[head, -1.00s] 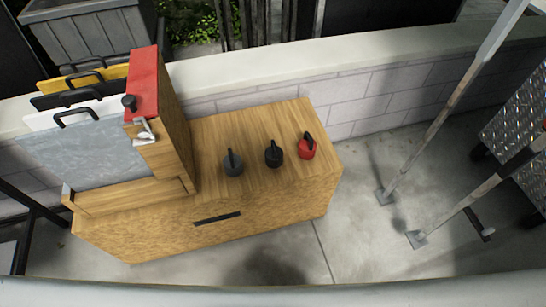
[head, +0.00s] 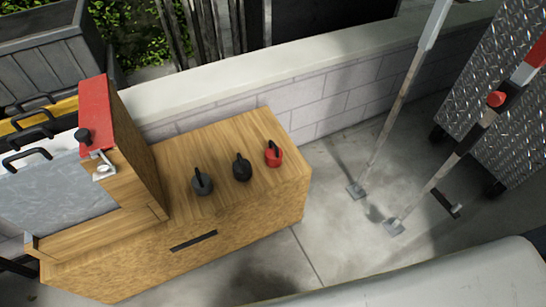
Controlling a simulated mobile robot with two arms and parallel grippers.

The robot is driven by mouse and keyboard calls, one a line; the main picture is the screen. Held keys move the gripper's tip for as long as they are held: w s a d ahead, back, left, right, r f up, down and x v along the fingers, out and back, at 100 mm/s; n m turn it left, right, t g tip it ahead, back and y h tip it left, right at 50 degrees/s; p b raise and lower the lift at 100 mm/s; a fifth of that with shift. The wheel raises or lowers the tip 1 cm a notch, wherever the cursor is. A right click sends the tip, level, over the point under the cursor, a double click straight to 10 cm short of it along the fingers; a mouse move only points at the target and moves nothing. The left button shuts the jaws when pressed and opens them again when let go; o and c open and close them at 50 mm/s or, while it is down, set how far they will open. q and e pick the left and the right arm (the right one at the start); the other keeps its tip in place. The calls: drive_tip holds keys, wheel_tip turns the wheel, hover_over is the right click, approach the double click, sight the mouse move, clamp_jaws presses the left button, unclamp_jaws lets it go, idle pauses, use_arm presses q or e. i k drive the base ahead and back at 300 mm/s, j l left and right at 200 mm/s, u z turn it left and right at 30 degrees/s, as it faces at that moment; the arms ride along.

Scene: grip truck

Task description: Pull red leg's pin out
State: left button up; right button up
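The red leg (head: 528,68) comes in at the right edge and slants down to a flat foot (head: 394,227) on the ground. Its upper part is red and its lower part is bare grey metal. A red round knob (head: 496,99) sits on a dark collar on the leg; I cannot tell whether this is the pin's head. A second leg (head: 398,105), grey and white, stands to its left on its own flat foot (head: 357,190). Neither of my grippers is in view.
A wooden cabinet (head: 235,240) stands left of the legs, with two dark knobs and a red knob (head: 274,155) on top. A low pale wall (head: 330,53) runs behind. A diamond-plate box (head: 475,80) on wheels is behind the red leg. Bare concrete lies between cabinet and legs.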

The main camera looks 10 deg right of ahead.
sight(496, 98)
drive_tip(key=z, duration=1.75)
